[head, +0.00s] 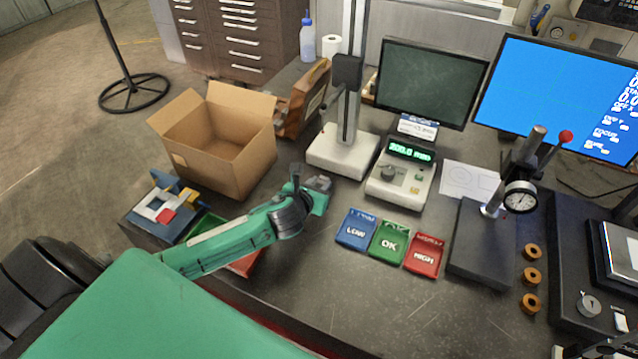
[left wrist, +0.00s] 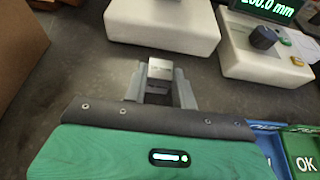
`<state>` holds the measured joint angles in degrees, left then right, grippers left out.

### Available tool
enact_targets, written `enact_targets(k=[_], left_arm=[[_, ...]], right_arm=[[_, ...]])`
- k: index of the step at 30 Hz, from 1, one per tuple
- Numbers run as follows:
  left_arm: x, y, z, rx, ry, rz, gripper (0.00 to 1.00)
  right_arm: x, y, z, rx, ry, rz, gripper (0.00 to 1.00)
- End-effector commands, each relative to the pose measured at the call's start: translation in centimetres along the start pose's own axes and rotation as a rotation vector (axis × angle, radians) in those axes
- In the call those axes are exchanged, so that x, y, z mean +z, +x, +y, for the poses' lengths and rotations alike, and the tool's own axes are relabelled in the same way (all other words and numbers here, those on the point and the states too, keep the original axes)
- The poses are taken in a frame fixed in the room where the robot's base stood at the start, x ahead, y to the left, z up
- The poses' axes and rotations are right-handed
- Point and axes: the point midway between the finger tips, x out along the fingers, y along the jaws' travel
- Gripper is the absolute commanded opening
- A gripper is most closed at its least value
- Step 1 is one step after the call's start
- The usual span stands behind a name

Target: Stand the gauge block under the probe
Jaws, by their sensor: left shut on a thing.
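My left gripper (head: 319,187) is shut on a small grey metal gauge block (left wrist: 160,69), held between its two grey fingers in the left wrist view. The block's lower part is hidden by the fingers and wrist. The gripper is in front of the height gauge's white base (head: 342,158), apart from it. The gauge's dark probe carriage (head: 347,71) sits high on the upright column, well above the base. The probe tip is not clear. The readout box (head: 401,180) beside it shows about 200.0 mm. A dark part at the bottom right corner may be my right gripper; its jaws are unclear.
Blue LOW (head: 356,229), green OK (head: 389,242) and red HIGH (head: 423,254) trays lie right of my left gripper. An open cardboard box (head: 223,150) stands behind my forearm. A dial gauge stand (head: 482,247) and several copper rings (head: 531,276) are further right.

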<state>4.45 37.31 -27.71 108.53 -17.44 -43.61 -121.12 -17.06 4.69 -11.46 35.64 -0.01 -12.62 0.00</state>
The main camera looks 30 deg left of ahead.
Motion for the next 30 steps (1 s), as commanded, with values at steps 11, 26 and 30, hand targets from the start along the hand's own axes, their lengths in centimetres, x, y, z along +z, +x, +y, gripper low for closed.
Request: enact_targets(k=[11, 26, 30], left_arm=[[-0.1, 0.1, 0.0, 0.000, 0.000, -0.001, 0.49], [-0.1, -2.0, 0.0, -0.001, 0.002, -0.001, 0.49], [-0.1, -4.7, 0.0, -0.002, 0.003, -0.002, 0.49]], right_arm=[[0.1, 0.1, -0.6, -0.006, 0.002, -0.001, 0.36], [0.4, 0.6, -0.1, -0.001, 0.000, -0.005, 0.36], [0.5, 1.1, 0.0, 0.000, 0.000, -0.005, 0.36]])
